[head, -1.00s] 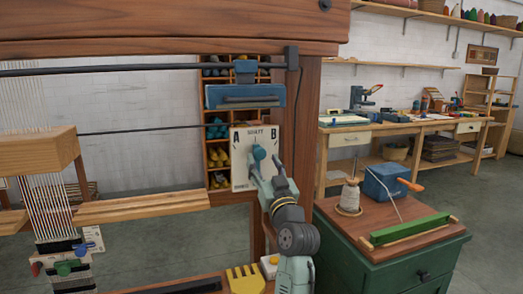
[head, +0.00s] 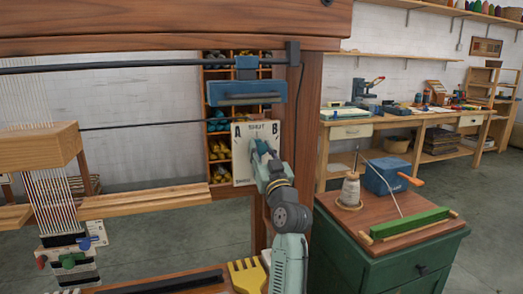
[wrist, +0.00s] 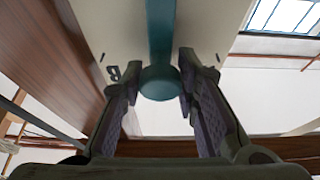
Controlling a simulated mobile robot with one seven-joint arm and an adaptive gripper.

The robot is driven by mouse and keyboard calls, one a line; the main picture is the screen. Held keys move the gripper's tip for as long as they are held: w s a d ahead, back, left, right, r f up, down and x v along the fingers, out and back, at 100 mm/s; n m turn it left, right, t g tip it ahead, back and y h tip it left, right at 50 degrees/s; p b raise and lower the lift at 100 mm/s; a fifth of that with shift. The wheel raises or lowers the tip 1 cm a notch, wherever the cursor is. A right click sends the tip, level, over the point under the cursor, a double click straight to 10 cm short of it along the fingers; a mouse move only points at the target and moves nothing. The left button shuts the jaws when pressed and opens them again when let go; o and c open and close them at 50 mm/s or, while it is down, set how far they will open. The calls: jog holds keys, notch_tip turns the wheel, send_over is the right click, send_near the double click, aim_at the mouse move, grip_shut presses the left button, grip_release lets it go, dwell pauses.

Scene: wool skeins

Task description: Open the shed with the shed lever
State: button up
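The shed lever is a teal bar with a round knob (wrist: 160,84), on a cream panel (head: 243,173) marked A on the left and B on the right. The panel is on the loom's wooden post. My gripper (head: 258,150) is at the panel and covers much of the lever in the head view. In the wrist view my gripper's two fingers (wrist: 161,80) stand apart, one on each side of the knob. The gaps are very narrow, and I cannot tell whether either finger touches it. The lever's exact setting is hard to read.
The loom's warp and wooden beam (head: 145,203) are at left. A blue block (head: 246,92) hangs above the panel. A green cabinet (head: 385,262) with a cone of yarn (head: 350,190) and a blue box (head: 386,177) stands close at right. A yellow comb (head: 246,276) lies below.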

grip_shut()
jog(key=shift+f+b, duration=0.1)
jog(key=shift+b, duration=0.25)
jog(key=shift+s+a+f+n+y+b, duration=0.2)
jog(key=shift+a+n+y+b, duration=0.15)
jog(key=shift+n+b, duration=0.6)
jog(key=a+n+g+y+b, duration=0.1)
jog(key=n+b, duration=0.1)
jog(key=a+n+y+b, duration=0.1)
jog(key=n+b, duration=0.1)
jog(key=b, duration=0.1)
jog(key=s+a+n+g+y+b, duration=0.1)
jog(key=n+b, duration=0.1)
jog(key=b, duration=0.1)
jog(key=shift+a+f+n+g, duration=0.3)
jog(key=shift+a+f+n, duration=0.05)
jog(key=shift+a, duration=0.05)
jog(key=o, duration=0.6)
grip_release()
jog(key=shift+s, duration=0.15)
